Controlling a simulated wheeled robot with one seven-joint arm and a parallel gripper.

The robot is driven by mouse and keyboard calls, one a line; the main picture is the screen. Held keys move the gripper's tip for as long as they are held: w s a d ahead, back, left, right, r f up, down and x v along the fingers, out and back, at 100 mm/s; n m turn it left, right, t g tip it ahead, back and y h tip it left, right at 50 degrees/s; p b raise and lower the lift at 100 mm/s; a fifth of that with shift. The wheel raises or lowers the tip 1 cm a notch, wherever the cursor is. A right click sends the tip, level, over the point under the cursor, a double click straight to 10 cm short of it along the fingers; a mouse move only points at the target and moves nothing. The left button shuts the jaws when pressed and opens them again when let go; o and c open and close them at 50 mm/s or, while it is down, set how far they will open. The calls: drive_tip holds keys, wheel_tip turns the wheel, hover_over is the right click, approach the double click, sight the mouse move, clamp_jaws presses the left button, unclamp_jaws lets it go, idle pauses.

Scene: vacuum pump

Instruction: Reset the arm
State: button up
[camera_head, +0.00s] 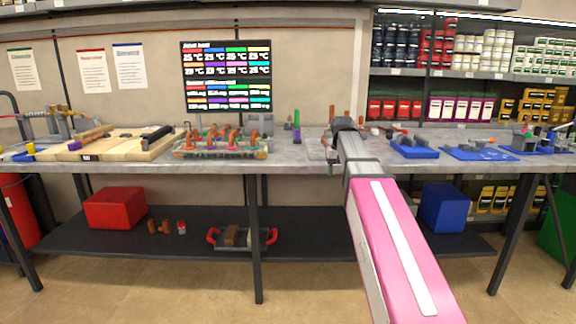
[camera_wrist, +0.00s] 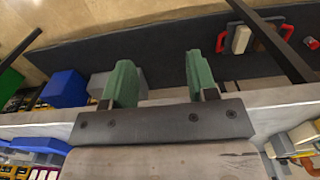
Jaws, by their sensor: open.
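My gripper shows in the wrist view (camera_wrist: 157,72) as two green fingers set wide apart, with nothing between them. It is open and empty. In that view, which appears upside down, the fingers overlap the workbench's front edge and the dark lower shelf. In the head view my pink and grey arm reaches forward over the middle right of the workbench (camera_head: 300,160). The fingers are hidden there behind the arm's far end.
Left of the arm stands a clear rack (camera_head: 215,152) with colored parts; a wooden board (camera_head: 75,150) lies farther left. Blue trays (camera_head: 413,149) lie to the right. A red box (camera_head: 114,208), a red-handled tray (camera_head: 245,248) and a blue box (camera_head: 446,207) are on the lower shelf.

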drive_tip(key=s+f, duration=0.6)
drive_tip(key=f, duration=0.5)
drive_tip(key=s+f, duration=0.7)
drive_tip(key=f, duration=0.5)
drive_tip(key=s+f, duration=0.6)
drive_tip(key=f, duration=0.5)
drive_tip(key=shift+s+f, duration=0.2)
drive_tip(key=shift+s, duration=0.15)
